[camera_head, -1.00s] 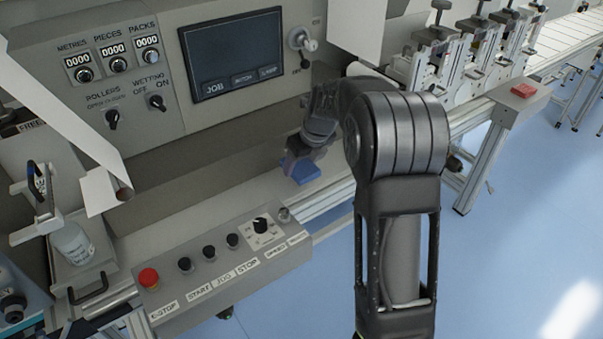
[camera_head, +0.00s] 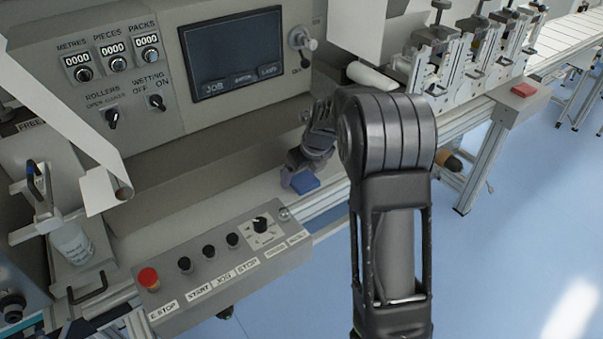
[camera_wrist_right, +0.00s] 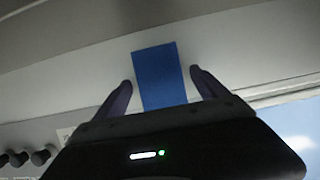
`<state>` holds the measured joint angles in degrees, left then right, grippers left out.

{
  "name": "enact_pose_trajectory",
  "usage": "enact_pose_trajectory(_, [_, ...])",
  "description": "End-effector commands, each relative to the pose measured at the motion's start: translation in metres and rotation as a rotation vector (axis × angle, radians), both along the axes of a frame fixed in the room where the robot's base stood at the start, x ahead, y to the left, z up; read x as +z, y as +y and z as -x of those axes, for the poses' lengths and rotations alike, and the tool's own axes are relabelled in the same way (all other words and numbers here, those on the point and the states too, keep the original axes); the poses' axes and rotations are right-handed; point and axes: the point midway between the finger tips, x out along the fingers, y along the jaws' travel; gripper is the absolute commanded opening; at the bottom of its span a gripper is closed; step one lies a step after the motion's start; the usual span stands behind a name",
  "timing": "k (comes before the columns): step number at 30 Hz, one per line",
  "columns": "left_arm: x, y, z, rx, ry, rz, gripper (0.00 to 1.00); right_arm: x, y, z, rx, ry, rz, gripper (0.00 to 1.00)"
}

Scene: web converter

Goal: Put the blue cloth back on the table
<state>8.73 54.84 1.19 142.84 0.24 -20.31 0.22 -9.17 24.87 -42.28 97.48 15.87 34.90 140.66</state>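The blue cloth (camera_head: 306,184) looks like a small folded block at the pale ledge (camera_head: 262,200) below the machine's screen, near its front edge. My right gripper (camera_head: 288,180) is at the cloth's left side in the head view and hides part of it. In the right wrist view the cloth (camera_wrist_right: 159,75) lies between the two fingers of my right gripper (camera_wrist_right: 161,76), with a narrow gap on each side. The fingers are apart. I cannot tell whether the cloth's underside fully rests on the ledge. My left gripper is not in view.
A control box with a red stop button (camera_head: 148,278) sits in front of the ledge at the left. A white bottle (camera_head: 72,242) stands at the far left. The machine's screen (camera_head: 233,52) rises behind. Blue floor is open at the right.

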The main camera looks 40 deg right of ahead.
Motion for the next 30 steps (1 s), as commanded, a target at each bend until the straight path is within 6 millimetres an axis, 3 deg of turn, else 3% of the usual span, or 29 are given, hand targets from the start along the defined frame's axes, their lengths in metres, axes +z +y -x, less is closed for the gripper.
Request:
enact_pose_trajectory(8, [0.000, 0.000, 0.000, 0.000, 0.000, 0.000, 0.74, 0.001, 0.000, 0.000, 0.000, -0.001, 0.000, 0.85])
enact_pose_trajectory(14, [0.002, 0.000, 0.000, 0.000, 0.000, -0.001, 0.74, 0.016, 0.001, 0.004, 0.002, -0.003, 0.001, 0.85])
enact_pose_trajectory(24, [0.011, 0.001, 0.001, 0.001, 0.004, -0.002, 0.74, 0.079, 0.002, 0.028, 0.002, -0.006, -0.001, 0.85])
enact_pose_trajectory(30, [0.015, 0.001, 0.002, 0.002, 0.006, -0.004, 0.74, 0.107, 0.002, 0.041, 0.001, -0.003, -0.002, 0.85])
